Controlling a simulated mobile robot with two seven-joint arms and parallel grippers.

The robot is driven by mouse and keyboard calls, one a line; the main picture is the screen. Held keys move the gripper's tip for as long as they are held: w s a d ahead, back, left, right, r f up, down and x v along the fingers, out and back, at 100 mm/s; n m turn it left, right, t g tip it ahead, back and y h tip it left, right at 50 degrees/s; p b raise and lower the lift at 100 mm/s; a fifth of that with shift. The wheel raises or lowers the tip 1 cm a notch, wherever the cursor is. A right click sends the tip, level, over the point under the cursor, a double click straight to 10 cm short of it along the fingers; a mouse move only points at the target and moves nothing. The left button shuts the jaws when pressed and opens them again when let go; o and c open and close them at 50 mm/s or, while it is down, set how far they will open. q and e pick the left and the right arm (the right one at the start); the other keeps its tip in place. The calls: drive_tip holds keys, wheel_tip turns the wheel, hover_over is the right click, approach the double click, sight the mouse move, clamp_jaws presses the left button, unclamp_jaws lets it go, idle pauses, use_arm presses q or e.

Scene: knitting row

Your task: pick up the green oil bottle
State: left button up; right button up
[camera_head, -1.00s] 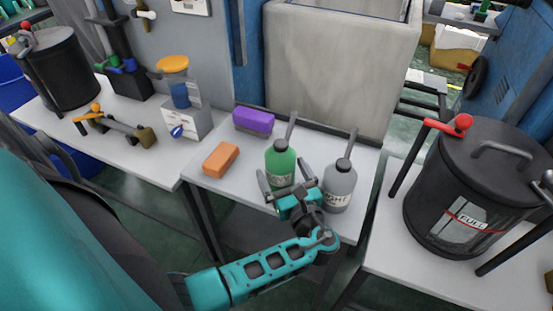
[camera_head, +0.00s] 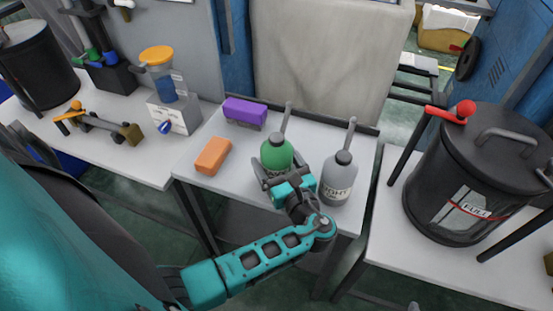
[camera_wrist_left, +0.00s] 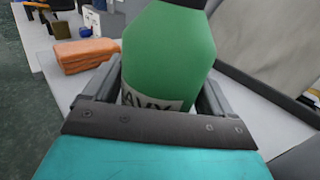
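The green oil bottle (camera_head: 276,155), with a grey spout and a pale label, stands upright on the middle table. My left gripper (camera_head: 278,172) reaches it from the front, with one finger on either side of the bottle. In the left wrist view the green bottle (camera_wrist_left: 168,55) fills most of the space between the fingers (camera_wrist_left: 160,90), and its label is partly hidden behind the gripper's edge. The fingers look open around it; firm contact is not visible. My right gripper is not in view.
A grey bottle (camera_head: 339,179) stands close to the right of my left gripper. An orange block (camera_head: 212,156) and a purple block (camera_head: 244,112) lie left of the green bottle. A black drum (camera_head: 470,180) stands on the right table. A grey bin (camera_head: 330,60) rises behind.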

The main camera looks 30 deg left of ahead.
use_arm(q)
drive_tip(key=c, duration=0.8)
drive_tip(key=shift+r, duration=0.2)
drive_tip(key=shift+c, duration=0.2)
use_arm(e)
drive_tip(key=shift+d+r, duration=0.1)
